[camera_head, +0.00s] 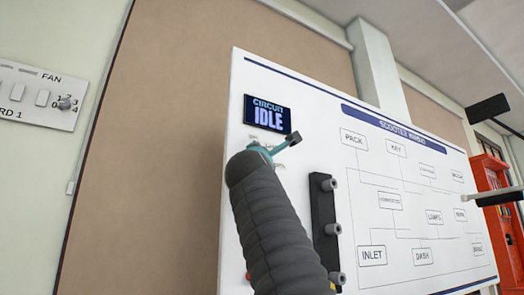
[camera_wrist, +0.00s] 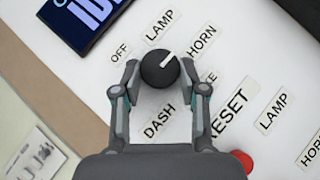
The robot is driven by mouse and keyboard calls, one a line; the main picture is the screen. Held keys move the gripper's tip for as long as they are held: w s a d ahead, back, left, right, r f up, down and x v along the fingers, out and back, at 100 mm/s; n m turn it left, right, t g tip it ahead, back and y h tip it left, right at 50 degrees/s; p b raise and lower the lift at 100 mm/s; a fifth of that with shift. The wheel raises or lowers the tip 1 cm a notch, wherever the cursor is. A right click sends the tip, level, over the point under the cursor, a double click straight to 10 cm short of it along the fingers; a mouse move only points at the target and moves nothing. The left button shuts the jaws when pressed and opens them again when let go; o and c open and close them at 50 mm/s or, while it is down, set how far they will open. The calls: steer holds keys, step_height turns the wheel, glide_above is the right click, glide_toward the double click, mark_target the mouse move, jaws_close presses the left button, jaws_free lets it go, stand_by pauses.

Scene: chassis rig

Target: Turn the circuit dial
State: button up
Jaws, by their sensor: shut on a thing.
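The circuit dial (camera_wrist: 160,68) is a round black knob with a white pointer line on a white panel. In the wrist view its pointer aims up and right, between the LAMP label (camera_wrist: 160,26) and the HORN label (camera_wrist: 201,43). The OFF label (camera_wrist: 121,50) is at its left and the DASH label (camera_wrist: 159,121) is below it. My gripper (camera_wrist: 160,76) is shut on the dial, one finger at each side. In the head view my gripper (camera_head: 276,147) is at the panel under the display (camera_head: 267,115), which reads CIRCUIT IDLE; my arm covers much of the dial area.
A red button (camera_wrist: 243,160) sits beside a RESET label (camera_wrist: 229,110). A dark vertical strip with several knobs (camera_head: 324,232) stands right of my arm. The white board (camera_head: 400,205) carries a wiring diagram. A FAN panel (camera_head: 42,98) hangs at far left.

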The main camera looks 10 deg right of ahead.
steer(key=m+p, duration=0.1)
steer(key=m+g+h+p, duration=0.1)
steer(key=shift+a+r+m+g, duration=0.15)
steer(key=shift+r+m+g, duration=0.05)
steer(key=shift+m+g, duration=0.1)
steer(key=shift+f, duration=0.1)
stand_by(0.3)
steer(key=o, duration=1.1)
steer(key=shift+o, duration=0.2)
steer(key=shift+s, duration=0.15)
